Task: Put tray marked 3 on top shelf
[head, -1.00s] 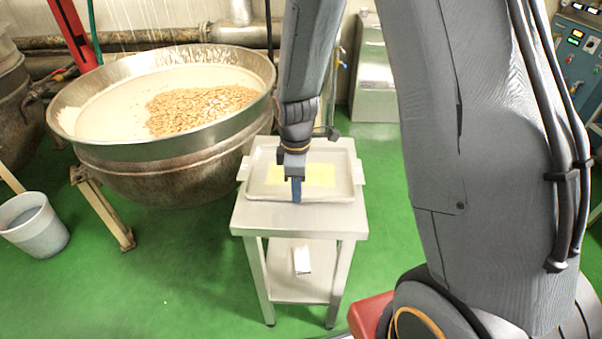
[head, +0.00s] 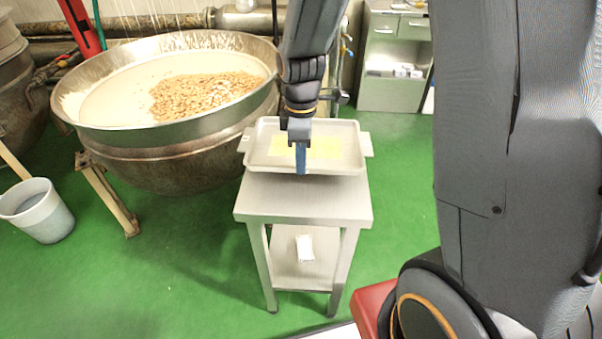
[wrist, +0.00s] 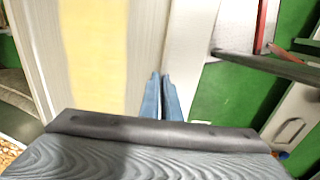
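A shallow metal tray (head: 350,160) with side handles and a yellow sheet in it is above the back part of a small steel table (head: 300,205). It looks raised off the tabletop and about level. No number can be read on it. My gripper (head: 301,172) points down at the middle of the tray's near rim, its blue fingers nearly together with the rim between them. In the wrist view my gripper (wrist: 162,85) is beside the tray (wrist: 148,40), and the fingers hide the gripped part of the rim.
The table has a lower shelf (head: 285,272) with a small white item (head: 305,248) on it. A large kettle (head: 160,140) of nuts stands close on the left. A grey bucket (head: 38,210) is far left. A grey-green cabinet (head: 393,85) stands behind right. Green floor is free around the table.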

